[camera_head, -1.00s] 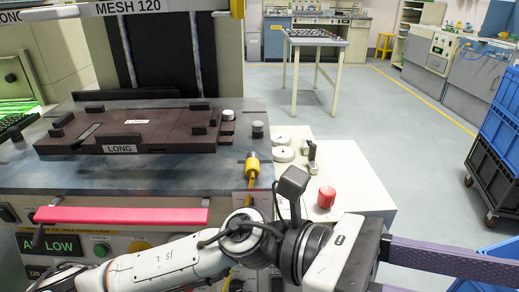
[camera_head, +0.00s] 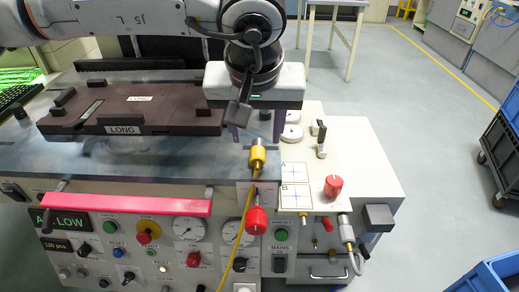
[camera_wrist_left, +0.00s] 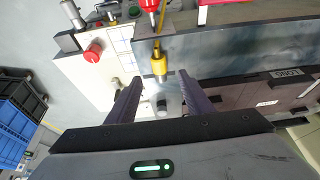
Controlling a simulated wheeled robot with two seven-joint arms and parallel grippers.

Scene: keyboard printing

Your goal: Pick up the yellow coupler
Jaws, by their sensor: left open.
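The yellow coupler (camera_head: 257,158) hangs at the right front edge of the grey metal bed, with a yellow hose running down from it. It also shows in the left wrist view (camera_wrist_left: 159,66), just beyond the gap between my fingers. My left gripper (camera_head: 258,138) points down over the bed's right end, behind and above the coupler. My right gripper is not in any view.
A dark brown plate labelled LONG (camera_head: 170,108) lies on the bed. A red knob (camera_head: 333,186) and a small lever (camera_head: 321,140) stand on the white side table. A red bulb (camera_head: 256,219) is on the front panel below the coupler. A pink bar (camera_head: 125,204) runs along the front.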

